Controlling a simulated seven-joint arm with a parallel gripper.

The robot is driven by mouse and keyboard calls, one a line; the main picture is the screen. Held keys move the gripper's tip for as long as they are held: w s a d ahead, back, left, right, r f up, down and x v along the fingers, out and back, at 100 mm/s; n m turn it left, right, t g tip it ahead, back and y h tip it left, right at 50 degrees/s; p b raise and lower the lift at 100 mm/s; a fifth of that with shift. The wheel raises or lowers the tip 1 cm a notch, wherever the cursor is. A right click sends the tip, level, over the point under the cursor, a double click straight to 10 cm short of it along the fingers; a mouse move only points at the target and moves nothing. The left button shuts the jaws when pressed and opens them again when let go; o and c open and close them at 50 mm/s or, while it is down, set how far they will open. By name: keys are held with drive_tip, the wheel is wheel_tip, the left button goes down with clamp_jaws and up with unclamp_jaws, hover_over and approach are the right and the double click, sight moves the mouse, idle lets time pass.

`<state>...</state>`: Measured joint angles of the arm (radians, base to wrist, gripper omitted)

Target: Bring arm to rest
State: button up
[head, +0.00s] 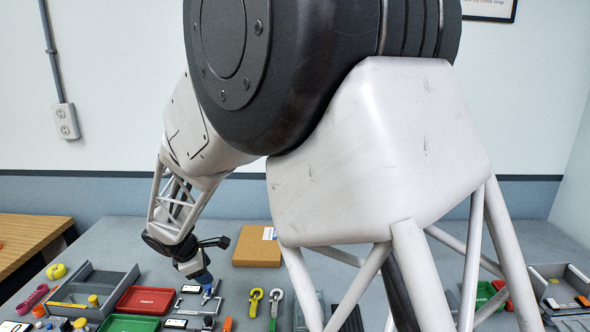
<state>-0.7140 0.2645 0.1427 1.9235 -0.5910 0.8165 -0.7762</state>
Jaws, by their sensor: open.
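My arm fills the middle of the head view and bends down to the left. My gripper (209,291) is at its lower end, small in the picture, low over the grey table (118,234) among the laid-out items. Its jaws are open, and I see nothing clearly held between them. Whether the fingertips touch anything below is too small to tell. My own arm hides much of the table's middle and right.
Left of my gripper are a red tray (146,300), a green tray (128,324) and a grey bin (92,285). A cardboard box (256,247) lies behind to its right. Yellow (255,302) and green (275,303) hooks lie to the right. More trays stand far right.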

drive_tip(key=s+d+r+m, duration=0.3)
drive_tip(key=d+r+m, duration=0.15)
drive_tip(key=d, duration=0.55)
drive_tip(key=s+d+r+m+g+y, duration=0.1)
drive_tip(key=s+d+r+m, duration=0.3)
drive_tip(key=d, duration=0.5)
drive_tip(key=s+d+r+m, duration=0.25)
drive_tip(key=d+r, duration=0.25)
drive_tip(key=d, duration=0.5)
drive_tip(key=s+d+r+m+y, duration=0.1)
drive_tip(key=s+d+m, duration=0.4)
drive_tip(key=s+d, duration=0.3)
drive_tip(key=s+d+r+m+y, duration=0.1)
drive_tip(key=s+d+m, duration=0.5)
drive_tip(key=s, duration=0.9)
drive_tip(key=shift+s+d, duration=0.35)
drive_tip(key=shift+d, duration=0.75)
drive_tip(key=shift+c, duration=0.5)
